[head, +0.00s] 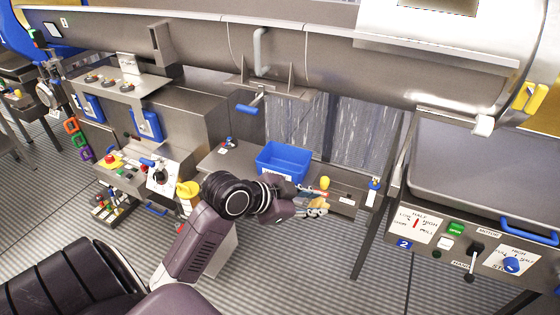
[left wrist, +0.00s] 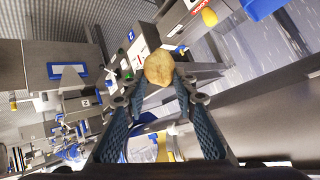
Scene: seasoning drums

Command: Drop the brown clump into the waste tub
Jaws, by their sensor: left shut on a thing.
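My left gripper (head: 314,208) reaches in from the lower left in the head view, to the right of and in front of the blue tub. It is shut on the brown clump (head: 318,202), a small tan-yellow lump. In the left wrist view the clump (left wrist: 159,67) sits between the two fingertips of the left gripper (left wrist: 158,82). The waste tub (head: 284,160) appears to be the open blue box with a white label on the steel shelf. A blue corner, likely the tub (left wrist: 264,8), shows at the top right of the left wrist view. My right gripper is not in view.
A yellow knob (head: 325,183) stands on the shelf (head: 225,160) between the tub and my left gripper. A long steel drum (head: 330,65) runs above. A control panel (head: 470,240) with levers is at the right. Striped floor lies below.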

